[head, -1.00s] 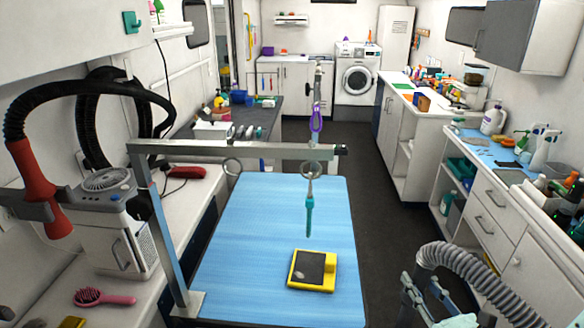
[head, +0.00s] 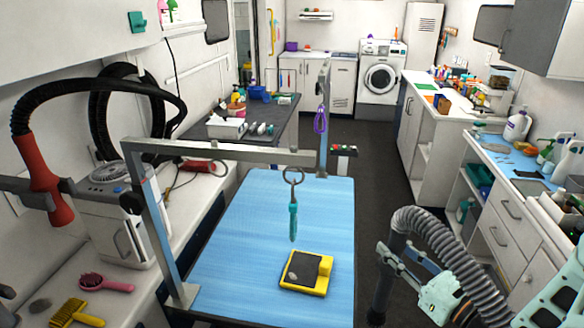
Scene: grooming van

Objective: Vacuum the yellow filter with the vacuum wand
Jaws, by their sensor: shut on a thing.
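The yellow filter (head: 325,266) lies on the blue grooming table, near its front. Its dark panel faces up and a small grey patch shows on it. My gripper (head: 388,262) is at the lower right, just off the table's right edge, to the right of the filter and apart from it. It is shut on the vacuum wand (head: 380,298), whose dark lower part hangs down from the jaws. The grey ribbed hose (head: 424,222) arches from the wand to the right over my arm. The wand's lower tip is hard to make out.
The blue grooming table (head: 230,262) carries a metal frame (head: 230,151) with a teal hanging tool (head: 293,220) above the filter. A pink brush (head: 105,284) and a yellow brush (head: 76,314) lie on the left counter. Cabinets (head: 510,215) line the right; the aisle floor is clear.

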